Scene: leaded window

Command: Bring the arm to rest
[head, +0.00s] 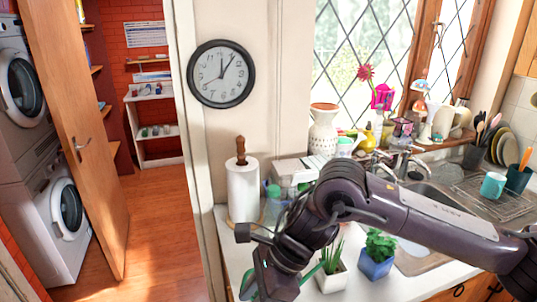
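My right arm comes in from the right and bends over the white counter (330,290). The end of this arm, with my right gripper (270,285), hangs low at the bottom edge of the head view. Its fingertips are not clear there, so I cannot tell whether it is open or shut or holds anything. My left gripper is not in view.
Close to my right arm are a paper towel roll (243,190), a plant in a white pot (332,277) and one in a blue pot (377,262). The sink (433,200) and a dish rack (497,196) lie behind it. An open wooden door (75,130) stands left.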

